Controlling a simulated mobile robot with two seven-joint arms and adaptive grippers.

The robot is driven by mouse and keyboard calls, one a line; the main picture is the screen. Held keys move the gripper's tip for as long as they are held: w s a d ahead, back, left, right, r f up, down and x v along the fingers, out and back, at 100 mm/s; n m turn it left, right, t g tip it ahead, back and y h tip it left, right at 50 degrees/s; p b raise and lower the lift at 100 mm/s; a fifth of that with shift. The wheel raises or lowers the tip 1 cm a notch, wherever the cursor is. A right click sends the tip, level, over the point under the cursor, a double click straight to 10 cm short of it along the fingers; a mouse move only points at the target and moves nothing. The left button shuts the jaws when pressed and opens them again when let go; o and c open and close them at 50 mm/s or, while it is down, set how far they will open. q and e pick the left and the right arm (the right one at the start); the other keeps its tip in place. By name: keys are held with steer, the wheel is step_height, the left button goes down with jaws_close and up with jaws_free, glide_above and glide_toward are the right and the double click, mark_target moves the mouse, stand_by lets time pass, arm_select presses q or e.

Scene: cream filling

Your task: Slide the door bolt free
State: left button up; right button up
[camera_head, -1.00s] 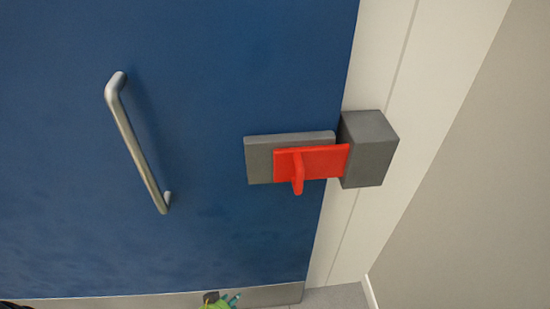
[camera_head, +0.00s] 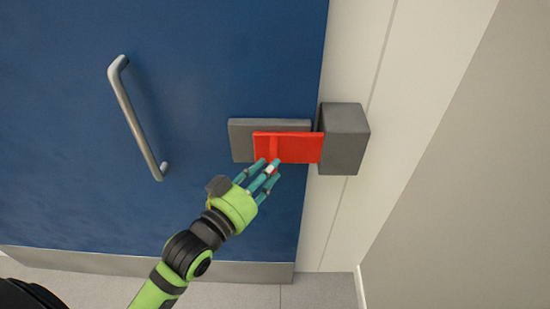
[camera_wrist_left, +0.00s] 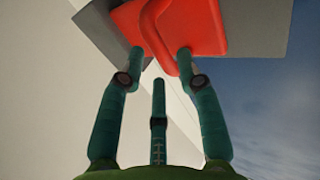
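The red bolt (camera_head: 298,148) lies across a grey plate (camera_head: 240,140) on the blue door, and its right end meets the grey block (camera_head: 345,140) on the frame. Its raised knob is partly hidden by my fingers in the head view. My left gripper (camera_head: 270,170) has green-teal fingers at the bolt's lower left. In the left wrist view the gripper (camera_wrist_left: 159,66) has its fingers spread, with the knob (camera_wrist_left: 160,35) between and just beyond two tips. Whether they touch it I cannot tell. My right gripper is not in view.
A silver bar handle (camera_head: 137,118) is on the door left of the bolt. The pale door frame (camera_head: 345,210) and a beige wall (camera_head: 460,170) stand to the right. The door surface between handle and bolt is clear.

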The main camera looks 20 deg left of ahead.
mark_target(275, 171)
arm_select(q)
steer(key=shift+p+x, duration=0.3)
steer(key=shift+x, duration=1.45)
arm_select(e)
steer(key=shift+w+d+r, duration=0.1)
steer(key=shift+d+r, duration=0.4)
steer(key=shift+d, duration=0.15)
arm_select(q)
steer(key=shift+c, duration=0.4)
jaws_close()
